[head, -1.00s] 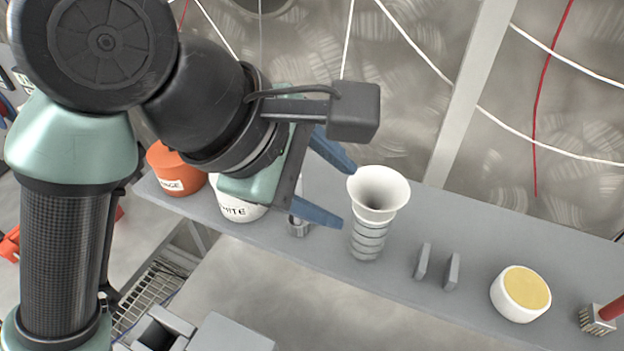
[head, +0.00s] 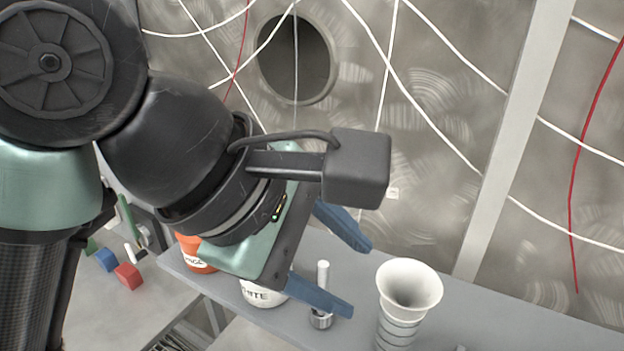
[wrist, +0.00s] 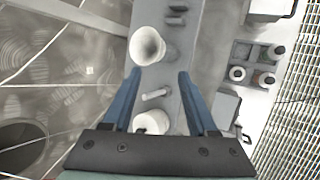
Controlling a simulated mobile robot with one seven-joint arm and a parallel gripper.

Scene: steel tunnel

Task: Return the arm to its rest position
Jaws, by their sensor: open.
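A white pot marked with letters ending in "ITE" (head: 262,293) stands partly hidden below my gripper. An orange pot (head: 196,254) is partly hidden behind my wrist.
A small upright metal piece with a pale handle (head: 322,290) stands on the shelf beside the white pot. The steel wall (head: 440,90) behind has a round dark opening (head: 297,60) and loose white and red cables. Coloured blocks (head: 127,276) lie at lower left.

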